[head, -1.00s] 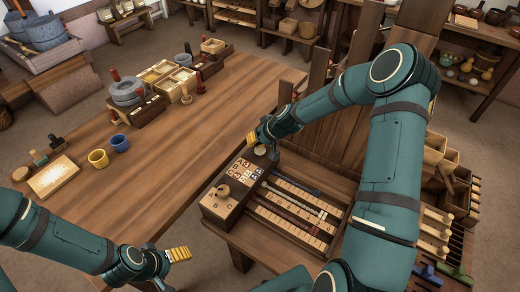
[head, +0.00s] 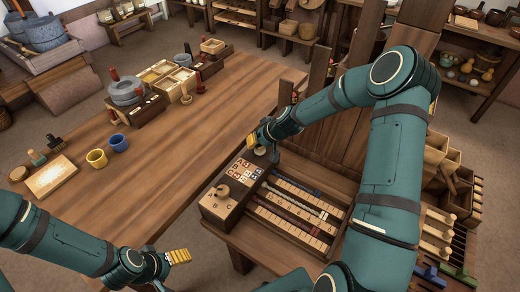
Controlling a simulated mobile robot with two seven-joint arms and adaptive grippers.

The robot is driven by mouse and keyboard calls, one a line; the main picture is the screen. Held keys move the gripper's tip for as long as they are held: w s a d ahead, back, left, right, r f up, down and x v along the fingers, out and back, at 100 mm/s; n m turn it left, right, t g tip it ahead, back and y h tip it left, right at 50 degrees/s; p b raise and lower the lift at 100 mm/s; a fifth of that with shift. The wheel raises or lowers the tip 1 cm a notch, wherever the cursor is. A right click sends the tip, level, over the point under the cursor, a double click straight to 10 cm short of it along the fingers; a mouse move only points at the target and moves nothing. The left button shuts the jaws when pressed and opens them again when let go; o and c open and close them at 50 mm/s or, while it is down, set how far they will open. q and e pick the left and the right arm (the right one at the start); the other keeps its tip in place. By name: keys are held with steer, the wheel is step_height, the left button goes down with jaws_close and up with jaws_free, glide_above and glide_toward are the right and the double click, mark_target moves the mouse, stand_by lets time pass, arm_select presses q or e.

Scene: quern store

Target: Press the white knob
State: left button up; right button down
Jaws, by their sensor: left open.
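The white knob (head: 260,151) is a small pale round piece at the far end of a dark wooden box (head: 222,212). The box top also carries a panel of small tiles (head: 243,170) and a wooden dial (head: 222,191) near letters. My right gripper (head: 263,142) is right at the knob, over it and partly hiding it. I cannot tell whether it touches the knob, or how far its fingers are apart. My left gripper (head: 172,268) is open and empty, low in the view, in front of the long table's near edge.
A slatted tray (head: 298,212) with rows of pale blocks lies right of the box.

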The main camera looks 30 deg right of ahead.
steer(key=shift+f, duration=0.75)
stand_by(0.5)
steer(key=shift+r, duration=0.2)
steer(key=shift+r+p, duration=0.45)
steer(key=shift+r, duration=0.6)
steer(key=shift+r+p, duration=1.3)
steer(key=shift+r, duration=1.3)
steer(key=shift+f, duration=0.1)
